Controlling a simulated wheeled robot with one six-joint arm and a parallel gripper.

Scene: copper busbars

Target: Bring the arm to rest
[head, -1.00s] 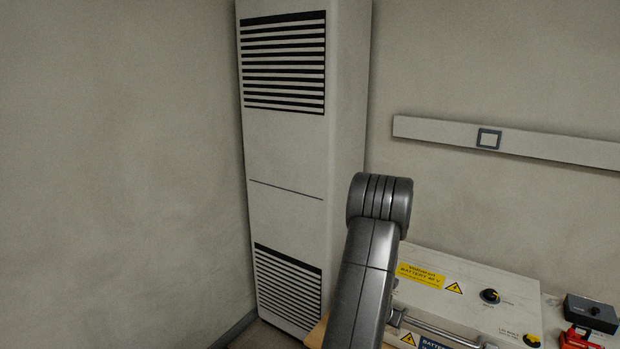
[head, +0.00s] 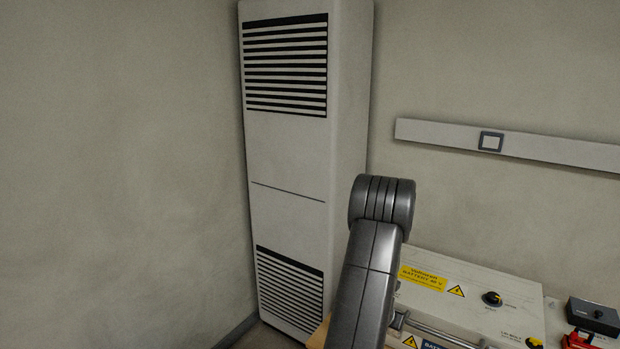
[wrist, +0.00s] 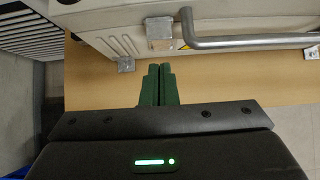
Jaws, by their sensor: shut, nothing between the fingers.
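My gripper (wrist: 159,84) shows in the wrist view with its two green fingers together, shut and empty. It is over the wooden bench top (wrist: 90,88), in front of the battery box (wrist: 112,22) and its metal handle bar (wrist: 245,42). In the head view only my grey arm link shows, raised in front of the battery box (head: 470,290); the gripper is out of that view. I cannot tell the gap between the fingertips and the bench.
A tall white vented cabinet (head: 290,165) stands in the corner to the left. A wall trunking with a socket (head: 540,147) runs behind. A dark grey box (head: 594,316) and a red item (head: 580,340) sit at the right. The floor at lower left is clear.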

